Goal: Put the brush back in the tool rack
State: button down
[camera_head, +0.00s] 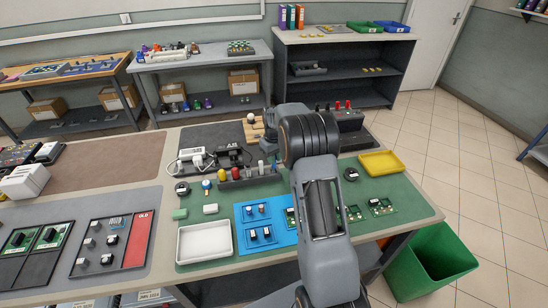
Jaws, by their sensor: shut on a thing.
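The tool rack (236,182) is a dark, narrow block on the green mat. Several tools stand in it, with a red top and a yellow top at its left end. My gripper (270,147) is small and dark in this view, just left of my arm's big joint and over the right end of the rack. It is shut on a slim thing that reaches down towards the rack, most likely the brush. The brush is too small and too covered to make out clearly. I cannot tell whether it touches the rack.
A white tray (205,242), a blue tray with small parts (283,236) and a yellow tray (382,163) lie on the green mat. A blue-topped item (206,184) stands left of the rack. A green bin (432,265) is on the floor at the right.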

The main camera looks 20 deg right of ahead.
jog(key=shift+f, duration=0.2)
jog(key=shift+f+b, duration=0.5)
jog(key=shift+f, duration=0.15)
jog(key=shift+f, duration=0.1)
dwell(0.5)
jog(key=shift+c, duration=1.9)
grip_release()
jog(key=shift+r+p, duration=1.8)
jog(key=shift+r, duration=1)
